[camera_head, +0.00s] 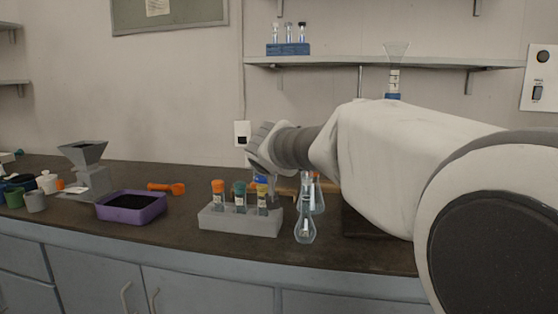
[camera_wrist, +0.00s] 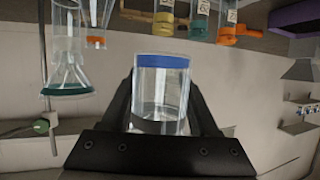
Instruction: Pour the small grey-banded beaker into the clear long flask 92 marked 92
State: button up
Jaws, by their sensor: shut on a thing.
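My gripper (camera_wrist: 165,112) is shut on a small clear beaker (camera_wrist: 160,88). In the head view my arm hides much of the gripper, which is behind the vial rack. A clear long-necked flask (camera_head: 305,234) with a round bulb stands upright on the bench, right of the rack. Its mark is not legible. Upside-down glassware with a flared, green-rimmed end (camera_wrist: 68,75) shows left of the beaker in the wrist view, apart from it.
A grey rack (camera_head: 240,221) with several capped vials stands left of the flask. A conical flask (camera_head: 319,197) is close behind it. A purple tray (camera_head: 131,208) and grey hopper (camera_head: 85,155) stand farther left. A shelf (camera_head: 330,62) crosses the wall above.

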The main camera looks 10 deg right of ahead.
jog(key=shift+d+r+m+y, duration=0.15)
jog(key=shift+d+m+y, duration=0.15)
jog(key=shift+d+m, duration=0.15)
jog(key=d+r+m+y+p, duration=0.3)
jog(key=r+p, duration=0.3)
jog(key=p, duration=2.2)
jog(key=shift+w+d+m+y+p, duration=0.2)
jog(key=shift+d+m+y+p, duration=0.2)
jog(key=shift+m, duration=0.45)
